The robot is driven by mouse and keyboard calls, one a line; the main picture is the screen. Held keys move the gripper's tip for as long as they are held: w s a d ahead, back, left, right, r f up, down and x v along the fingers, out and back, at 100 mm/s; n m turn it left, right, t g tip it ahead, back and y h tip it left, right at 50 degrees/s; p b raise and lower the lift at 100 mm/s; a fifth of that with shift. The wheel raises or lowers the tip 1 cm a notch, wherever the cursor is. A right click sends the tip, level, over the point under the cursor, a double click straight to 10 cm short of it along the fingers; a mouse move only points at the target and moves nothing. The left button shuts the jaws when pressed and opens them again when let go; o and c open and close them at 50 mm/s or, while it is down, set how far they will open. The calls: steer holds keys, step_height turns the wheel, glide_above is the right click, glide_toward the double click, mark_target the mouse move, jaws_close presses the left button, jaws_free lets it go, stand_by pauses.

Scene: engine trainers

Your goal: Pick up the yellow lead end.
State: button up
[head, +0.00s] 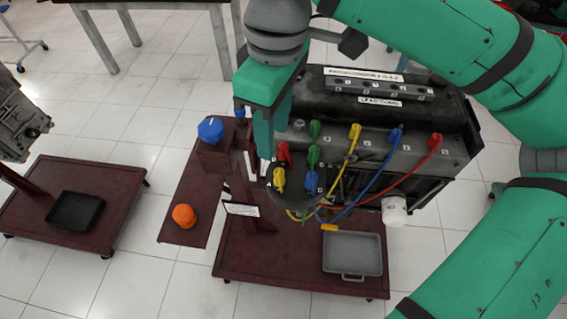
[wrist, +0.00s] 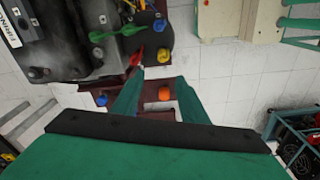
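A yellow lead (head: 348,150) runs from a yellow boot (head: 354,131) on the engine top down toward the round dark cap. Another yellow boot (head: 279,179) stands on that cap beside red, green and blue boots; I cannot tell for sure which lead it belongs to. In the wrist view a yellow boot (wrist: 160,27) shows above the fingers, outside the gap. My gripper (head: 266,152) points down just left of the cap, close to the red boot (head: 283,153). The wrist view shows its fingers (wrist: 160,77) apart, with nothing held.
The engine (head: 455,130) stands on a dark red cart with a grey tray (head: 352,254). Blue (head: 375,182) and red leads cross its side. A blue knob (head: 210,130) and an orange cap (head: 184,216) are at left. Another cart (head: 120,185) stands further left; tiled floor lies between.

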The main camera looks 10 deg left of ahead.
glide_above(279, 171)
steer(key=shift+h, duration=0.3)
step_height(279, 171, down, 5)
steer(key=shift+f, duration=3.15)
steer(key=shift+c, duration=0.6)
jaws_close()
